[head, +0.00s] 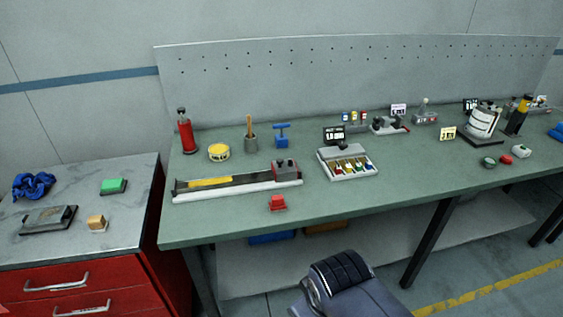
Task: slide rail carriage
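A long, low rail (237,193) lies on the green bench top, left of the middle, running left to right. No gripper shows in this view, and nothing touches the carriage.
A red block (277,203) stands in front of the rail's right part. A label tray (348,163) stands to the right. The bench front left is clear.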

